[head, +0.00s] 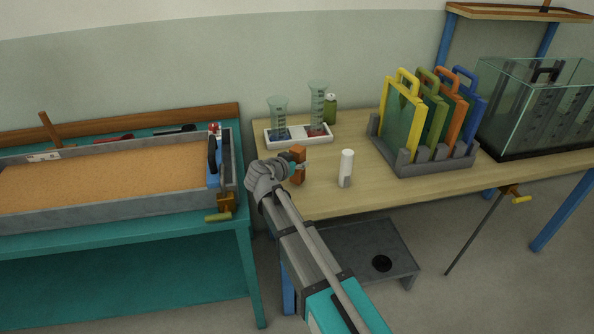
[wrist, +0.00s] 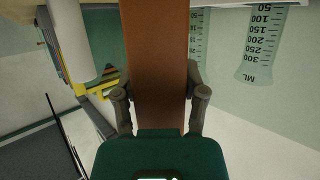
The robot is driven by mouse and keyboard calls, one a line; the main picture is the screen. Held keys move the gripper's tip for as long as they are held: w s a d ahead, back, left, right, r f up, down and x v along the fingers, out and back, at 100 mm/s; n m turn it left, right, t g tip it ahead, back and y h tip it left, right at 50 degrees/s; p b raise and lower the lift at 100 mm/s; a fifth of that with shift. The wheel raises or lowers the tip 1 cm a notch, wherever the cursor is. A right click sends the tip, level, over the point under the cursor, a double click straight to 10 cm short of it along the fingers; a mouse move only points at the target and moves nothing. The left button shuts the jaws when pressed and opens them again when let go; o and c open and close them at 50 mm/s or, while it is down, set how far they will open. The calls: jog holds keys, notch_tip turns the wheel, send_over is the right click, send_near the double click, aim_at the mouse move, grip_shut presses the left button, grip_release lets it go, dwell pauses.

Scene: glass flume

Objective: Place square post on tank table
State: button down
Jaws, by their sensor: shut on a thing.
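The square post (head: 298,155) is a brown-orange block with a square section. My gripper (head: 292,168) is shut on it over the left part of the tank table (head: 375,190), which has a pale wood top and blue legs. In the wrist view the post (wrist: 160,45) stands between the two fingers of my gripper (wrist: 160,95) and runs out of the top of the picture. That view is upside down. The post looks about upright. I cannot tell whether its lower end touches the table top.
A white cylinder (head: 346,168) stands close right of the post. Behind are a white tray (head: 270,137) with two measuring vessels and a green bottle (head: 330,109). A rack (head: 425,165) of coloured frames and a glass tank (head: 535,105) stand right. A sand tray (head: 110,180) is left.

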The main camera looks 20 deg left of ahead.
jog(key=shift+f+b, duration=0.6)
jog(key=shift+f, duration=0.3)
jog(key=shift+f, duration=0.15)
jog(key=shift+c, duration=0.8)
grip_release()
jog(key=shift+r, duration=0.2)
jog(key=shift+s+a+r+p, duration=0.1)
jog(key=shift+s+r+p, duration=0.2)
jog(key=shift+s, duration=0.25)
jog(key=p+v, duration=0.3)
jog(key=v, duration=0.7)
jog(key=shift+s+a+p, duration=0.2)
jog(key=shift+s+p, duration=0.1)
jog(key=shift+s, duration=0.1)
